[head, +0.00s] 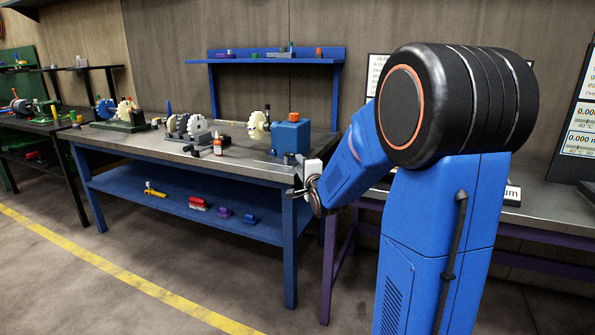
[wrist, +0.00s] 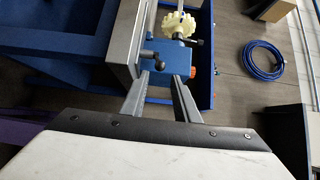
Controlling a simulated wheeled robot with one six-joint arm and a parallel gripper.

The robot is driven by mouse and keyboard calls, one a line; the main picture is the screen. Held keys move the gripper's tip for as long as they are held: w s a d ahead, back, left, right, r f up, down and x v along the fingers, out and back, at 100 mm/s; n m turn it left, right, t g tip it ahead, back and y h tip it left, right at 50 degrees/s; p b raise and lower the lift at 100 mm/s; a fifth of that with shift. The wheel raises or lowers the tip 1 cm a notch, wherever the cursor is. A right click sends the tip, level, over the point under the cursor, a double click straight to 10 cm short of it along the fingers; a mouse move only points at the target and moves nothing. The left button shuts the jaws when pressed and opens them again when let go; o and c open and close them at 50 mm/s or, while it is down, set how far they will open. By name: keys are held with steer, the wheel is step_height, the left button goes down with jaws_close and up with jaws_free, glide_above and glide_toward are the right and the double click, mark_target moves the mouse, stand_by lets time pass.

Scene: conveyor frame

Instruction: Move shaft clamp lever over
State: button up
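A blue box (head: 291,138) with an orange block on top stands near the right end of the blue bench. A cream gear (head: 256,125) stands beside it on a shaft; the gear also shows at the top of the wrist view (wrist: 179,24). In the wrist view a dark knobbed lever (wrist: 153,59) lies just beyond the left fingertip, and a dark piece (wrist: 197,41) sits by the gear; I cannot tell for sure which is the shaft clamp lever. My gripper (wrist: 165,80) is open with nothing between its fingers. In the head view it (head: 302,191) is by the bench's right front corner.
The lower shelf (head: 175,208) carries several small items. A coiled blue hose (wrist: 263,60) shows at the right of the wrist view. The floor in front is clear.

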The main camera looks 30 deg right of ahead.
mark_target(293, 157)
steer(key=x, duration=0.8)
steer(key=c, duration=0.6)
